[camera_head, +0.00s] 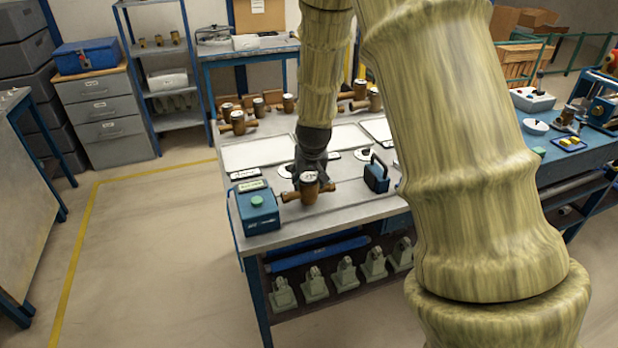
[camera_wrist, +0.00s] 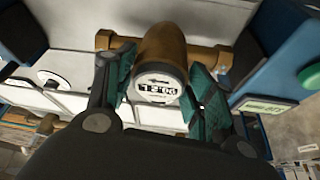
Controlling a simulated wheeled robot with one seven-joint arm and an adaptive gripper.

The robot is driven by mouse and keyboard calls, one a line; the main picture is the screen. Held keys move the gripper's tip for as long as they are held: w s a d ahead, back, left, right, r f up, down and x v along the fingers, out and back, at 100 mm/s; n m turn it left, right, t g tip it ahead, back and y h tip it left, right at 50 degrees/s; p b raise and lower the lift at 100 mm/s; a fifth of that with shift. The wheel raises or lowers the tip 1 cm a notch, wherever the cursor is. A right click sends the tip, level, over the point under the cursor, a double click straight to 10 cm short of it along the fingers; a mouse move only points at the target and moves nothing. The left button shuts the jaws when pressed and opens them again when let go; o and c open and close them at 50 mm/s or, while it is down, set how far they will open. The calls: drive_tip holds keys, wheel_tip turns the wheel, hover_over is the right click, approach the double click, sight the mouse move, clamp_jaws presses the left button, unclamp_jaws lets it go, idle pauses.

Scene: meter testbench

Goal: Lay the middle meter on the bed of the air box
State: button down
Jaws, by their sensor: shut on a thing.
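The held meter (camera_head: 309,188) is a brown body with a round white-faced register and brass pipe ends pointing left and right. It also shows in the wrist view (camera_wrist: 163,50), face toward the camera. My gripper (camera_head: 311,172) is shut on its round body from above; in the wrist view the green finger pads (camera_wrist: 160,85) press either side. The air box (camera_head: 258,208) is blue with a green button and a label, just left of the meter. A dark blue block with a handle (camera_head: 376,175) stands to the right. The meter hangs between them; I cannot tell whether it touches the bed.
Several other brass meters (camera_head: 238,122) stand at the back of the table (camera_head: 330,212). White trays (camera_head: 258,152) and small discs lie behind the held meter. Grey-green fixtures (camera_head: 314,282) sit on the shelf below. A blue bench (camera_head: 560,152) stands at the right.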

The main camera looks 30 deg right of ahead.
drive_tip(key=shift+f, duration=0.2)
drive_tip(key=shift+c, duration=2.4)
unclamp_jaws()
drive_tip(key=o, duration=0.5)
drive_tip(key=shift+r+p, duration=2.85)
drive_tip(key=shift+r, duration=0.7)
